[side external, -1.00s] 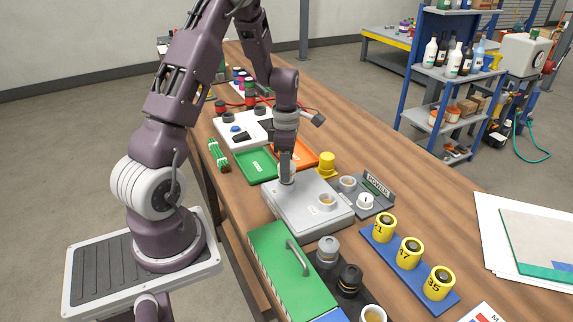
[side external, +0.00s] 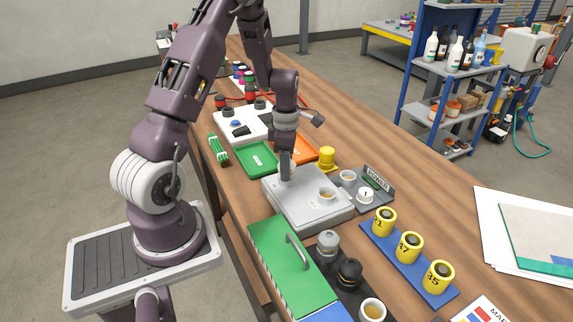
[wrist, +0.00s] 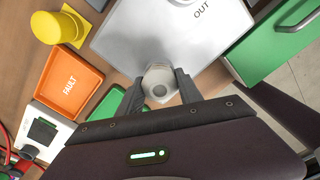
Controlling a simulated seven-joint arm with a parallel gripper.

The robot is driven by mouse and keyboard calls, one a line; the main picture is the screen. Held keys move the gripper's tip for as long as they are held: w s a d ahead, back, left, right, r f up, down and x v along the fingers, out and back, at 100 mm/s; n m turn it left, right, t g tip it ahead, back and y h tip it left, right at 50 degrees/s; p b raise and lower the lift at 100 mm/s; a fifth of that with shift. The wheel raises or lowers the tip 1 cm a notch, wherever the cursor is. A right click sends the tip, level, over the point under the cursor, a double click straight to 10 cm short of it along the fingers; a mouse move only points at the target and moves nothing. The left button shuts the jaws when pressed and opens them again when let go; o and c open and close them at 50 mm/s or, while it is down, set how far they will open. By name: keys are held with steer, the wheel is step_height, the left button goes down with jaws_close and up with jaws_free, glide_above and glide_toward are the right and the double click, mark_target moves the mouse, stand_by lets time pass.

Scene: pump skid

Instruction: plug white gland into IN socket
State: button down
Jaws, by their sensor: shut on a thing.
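The white gland (wrist: 158,84) sits between the fingertips of my gripper (wrist: 159,88) in the wrist view, its round opening facing the camera. My gripper (side external: 286,174) is shut on it over the rear left part of the grey box (side external: 308,213). The box also shows in the wrist view (wrist: 150,30), with the word OUT printed on it.
A green lidded box (side external: 285,275) with a handle stands in front of the grey box. A green tray (side external: 254,160), an orange FAULT tray (wrist: 68,85) and a yellow knob (side external: 327,158) lie behind. A POWER panel (side external: 377,179) and yellow numbered cups (side external: 410,246) stand to the right.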

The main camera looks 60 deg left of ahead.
steer(key=c, duration=0.7)
jaws_free()
step_height(320, 180, up, 7)
steer(key=shift+r, duration=0.1)
steer(key=s+d+r+m+t, duration=0.2)
steer(key=s+d+r+m, duration=0.1)
steer(key=d+r+m, duration=0.5)
steer(key=s+d+r+m+t, duration=0.1)
steer(key=s+d+r+m, duration=0.2)
steer(key=d+r+m, duration=0.45)
steer(key=s+d+r+m+t, duration=0.2)
steer(key=s+d+m, duration=0.4)
steer(key=s+m, duration=0.5)
steer(key=m, duration=0.2)
steer(key=shift+s+d+m+t, duration=0.15)
steer(key=shift+d+m+t, duration=0.15)
steer(key=shift+d+m, duration=0.1)
